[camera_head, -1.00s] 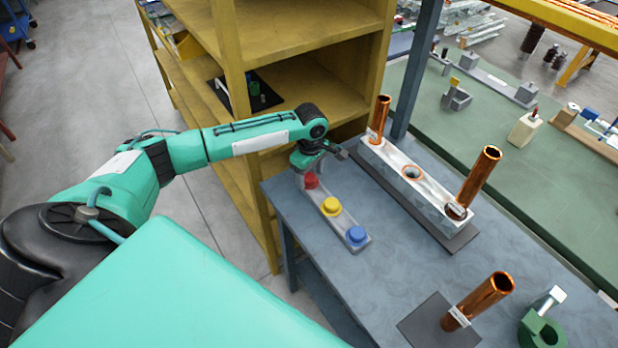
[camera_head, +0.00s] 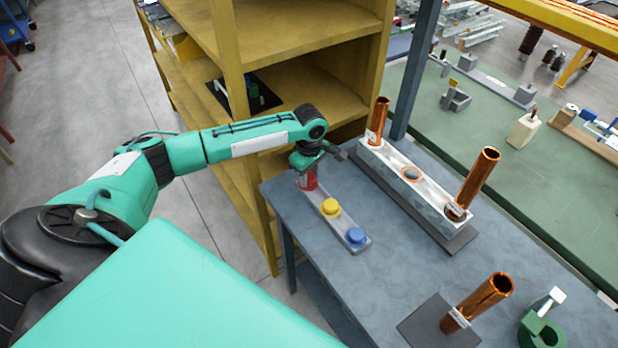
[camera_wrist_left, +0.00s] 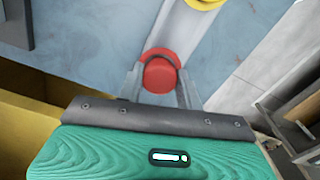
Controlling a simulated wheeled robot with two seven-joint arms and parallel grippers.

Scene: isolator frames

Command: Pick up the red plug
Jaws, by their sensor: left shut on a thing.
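The red plug (camera_head: 309,182) is at the far left end of a grey holder strip (camera_head: 344,226) on the blue-grey table. My left gripper (camera_head: 308,172) is above it, pointing down, with its fingers shut on the plug's sides. In the left wrist view the round red plug (camera_wrist_left: 160,74) sits between the two grey fingertips (camera_wrist_left: 160,88). I cannot tell clearly whether the plug's lower end is out of its seat. The yellow plug (camera_head: 330,207) and the blue plug (camera_head: 356,236) stand in the same strip. My right gripper is not in view.
A white block with upright copper tubes (camera_head: 412,186) stands to the right of the strip. A yellow shelf unit (camera_head: 290,30) rises close behind my left arm. Another copper tube (camera_head: 478,302) and a green clamp (camera_head: 541,330) are at the front right.

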